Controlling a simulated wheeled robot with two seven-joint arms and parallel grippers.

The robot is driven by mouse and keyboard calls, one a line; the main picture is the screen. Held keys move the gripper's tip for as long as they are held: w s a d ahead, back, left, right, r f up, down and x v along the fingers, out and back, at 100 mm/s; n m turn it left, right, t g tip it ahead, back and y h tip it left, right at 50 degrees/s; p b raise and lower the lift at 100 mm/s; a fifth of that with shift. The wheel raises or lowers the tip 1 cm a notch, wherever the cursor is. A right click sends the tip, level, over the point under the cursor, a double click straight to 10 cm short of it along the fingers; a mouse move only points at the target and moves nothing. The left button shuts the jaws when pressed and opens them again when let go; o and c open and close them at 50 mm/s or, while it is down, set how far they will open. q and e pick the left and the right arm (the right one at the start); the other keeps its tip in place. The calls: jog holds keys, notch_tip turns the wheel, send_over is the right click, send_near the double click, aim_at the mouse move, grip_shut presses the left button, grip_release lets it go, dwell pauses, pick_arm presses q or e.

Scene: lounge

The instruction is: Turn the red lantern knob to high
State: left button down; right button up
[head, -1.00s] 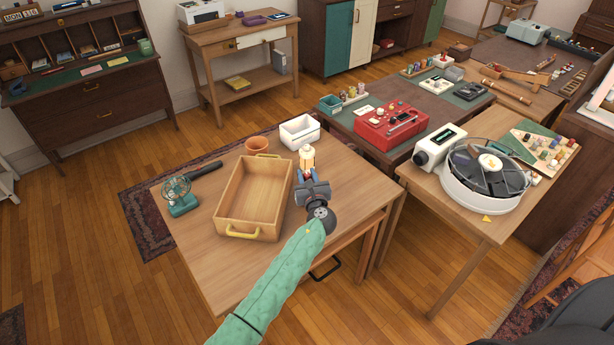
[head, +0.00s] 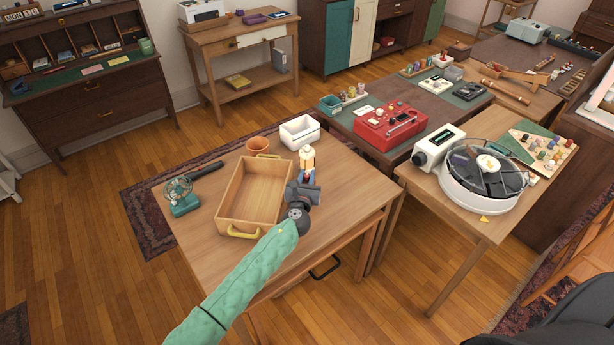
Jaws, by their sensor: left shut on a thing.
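The lantern (head: 307,156) stands near the right back part of the front wooden table, with a pale, glowing top. A small patch of red and blue shows low on it, just in front of my gripper. My left gripper (head: 306,178) reaches the lantern's near side and is shut on the small knob there. The gripper's dark body hides most of the knob and the lantern's lower part, so the knob's setting cannot be read. My right gripper is not in view.
A wooden tray (head: 226,199) with yellow handles lies left of my gripper. A terracotta pot (head: 257,145), a white bin (head: 299,131) and a small teal fan (head: 180,196) stand around it. The table's right front (head: 350,205) is clear.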

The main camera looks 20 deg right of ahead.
pick_arm(q)
jog(key=c, duration=1.3)
grip_release()
jog(key=shift+s, duration=0.1)
